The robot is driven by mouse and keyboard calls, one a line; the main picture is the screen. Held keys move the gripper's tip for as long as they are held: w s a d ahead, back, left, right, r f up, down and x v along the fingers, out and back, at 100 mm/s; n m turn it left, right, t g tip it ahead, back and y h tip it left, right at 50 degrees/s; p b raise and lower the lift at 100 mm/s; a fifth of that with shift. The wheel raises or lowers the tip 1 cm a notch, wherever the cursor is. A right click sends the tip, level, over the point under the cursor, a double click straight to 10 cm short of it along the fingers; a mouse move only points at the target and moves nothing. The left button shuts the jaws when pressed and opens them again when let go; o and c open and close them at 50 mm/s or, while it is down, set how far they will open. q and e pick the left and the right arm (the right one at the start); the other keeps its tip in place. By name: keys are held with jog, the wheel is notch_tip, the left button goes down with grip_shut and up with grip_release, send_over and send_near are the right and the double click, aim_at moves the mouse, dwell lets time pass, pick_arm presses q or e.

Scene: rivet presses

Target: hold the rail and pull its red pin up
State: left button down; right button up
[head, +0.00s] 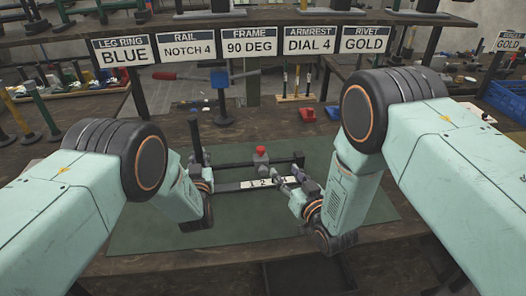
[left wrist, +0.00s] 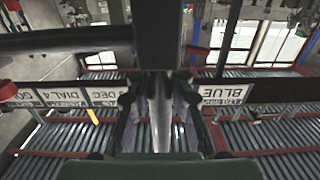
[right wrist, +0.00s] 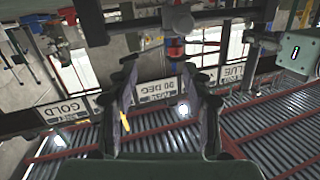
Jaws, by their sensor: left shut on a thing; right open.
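The rail (head: 232,186) is a dark bar with a white numbered strip, lying over the green mat. The red pin (head: 261,150) stands on a grey block near the rail's middle. My left gripper (head: 211,183) is shut on the rail's left end; in the left wrist view a dark piece (left wrist: 160,45) sits at its fingers. My right gripper (head: 287,182) is open and empty at the right part of the rail, beside and below the pin. In the right wrist view the red cap (right wrist: 176,47) shows beyond the parted fingers (right wrist: 168,88), apart from them.
A dark frame with an upright post (head: 196,140) stands behind the rail. A blue-topped press (head: 220,80) and a red block (head: 307,115) are further back. Signs hang above, one reading RAIL NOTCH 4 (head: 191,49). The green mat (head: 150,225) is clear in front.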

aim_at(262, 151)
jog(key=shift+n+t+y, duration=0.5)
jog(key=shift+n, duration=0.4)
jog(key=x, duration=0.3)
jog(key=a+x, duration=0.1)
jog(key=x, duration=0.3)
jog(key=a+r+x, duration=0.1)
jog(key=x, duration=0.2)
jog(key=shift+s+a, duration=0.15)
jog(key=shift+a, duration=0.05)
jog(key=shift+c, duration=0.3)
grip_shut()
